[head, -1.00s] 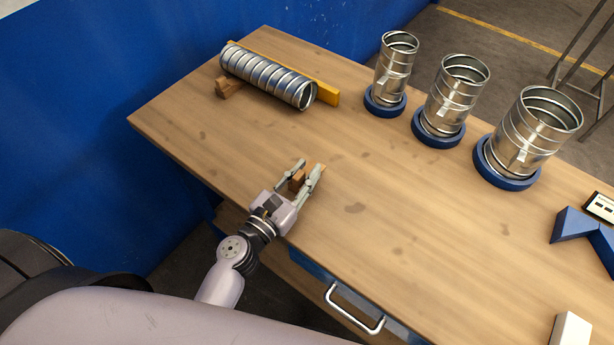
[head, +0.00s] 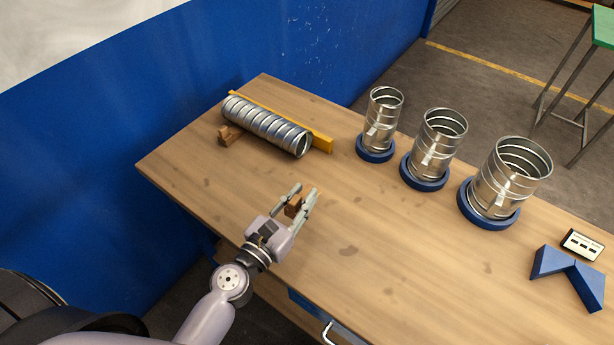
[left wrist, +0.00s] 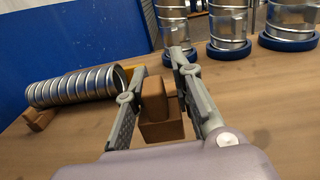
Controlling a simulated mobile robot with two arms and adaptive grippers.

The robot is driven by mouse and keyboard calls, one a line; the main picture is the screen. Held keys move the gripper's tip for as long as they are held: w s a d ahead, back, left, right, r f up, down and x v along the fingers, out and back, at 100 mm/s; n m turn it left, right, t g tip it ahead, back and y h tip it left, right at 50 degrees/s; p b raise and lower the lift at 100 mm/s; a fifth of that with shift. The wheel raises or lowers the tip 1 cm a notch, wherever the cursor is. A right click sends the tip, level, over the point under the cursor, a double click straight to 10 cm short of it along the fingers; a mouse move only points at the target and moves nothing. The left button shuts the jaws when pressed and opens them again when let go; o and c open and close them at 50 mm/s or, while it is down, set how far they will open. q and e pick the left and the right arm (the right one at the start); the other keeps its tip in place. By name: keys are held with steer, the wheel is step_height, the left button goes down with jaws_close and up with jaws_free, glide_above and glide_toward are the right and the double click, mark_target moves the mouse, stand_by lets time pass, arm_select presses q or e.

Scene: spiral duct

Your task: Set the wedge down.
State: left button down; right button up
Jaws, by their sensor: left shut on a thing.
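My left gripper (head: 300,196) is shut on a brown wooden wedge (head: 293,207), over the near left part of the table. In the left wrist view the wedge (left wrist: 160,112) sits between the two fingers (left wrist: 153,75). Whether its underside touches the table I cannot tell. A ribbed metal spiral duct (head: 266,126) lies at the back left, beyond the gripper and apart from it. A second brown wedge (head: 229,136) is against the duct's near left side. My right gripper is not in view.
A yellow bar (head: 321,143) lies along the duct's far side. Three upright metal duct pieces (head: 382,118) stand on blue round bases (head: 375,154) at the back right. A blue angled block (head: 570,275) and a small labelled panel (head: 582,245) are far right. The wooden tabletop (head: 400,260) between is clear.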

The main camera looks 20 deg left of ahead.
mark_target(289, 207)
arm_select(q)
steer(key=shift+r, duration=0.4)
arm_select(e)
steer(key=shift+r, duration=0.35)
arm_select(q)
steer(key=shift+s+a+f, duration=0.1)
steer(key=shift+s+f, duration=0.05)
steer(key=shift+s, duration=0.05)
steer(key=s+a+y+b, duration=0.1)
steer(key=s+n+b, duration=0.1)
steer(key=b, duration=0.1)
steer(key=shift+s+a+f+t+y, duration=0.3)
steer(key=shift+a+f+y, duration=0.05)
steer(key=shift+a+y, duration=0.05)
arm_select(e)
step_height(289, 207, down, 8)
steer(key=b, duration=0.4)
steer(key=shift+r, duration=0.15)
arm_select(q)
steer(key=s+a+n+y, duration=0.2)
steer(key=s+a+y, duration=0.1)
steer(key=s, duration=0.2)
steer(key=shift+s+a+r, duration=0.15)
steer(key=shift+a+r, duration=0.25)
steer(key=shift+r, duration=0.05)
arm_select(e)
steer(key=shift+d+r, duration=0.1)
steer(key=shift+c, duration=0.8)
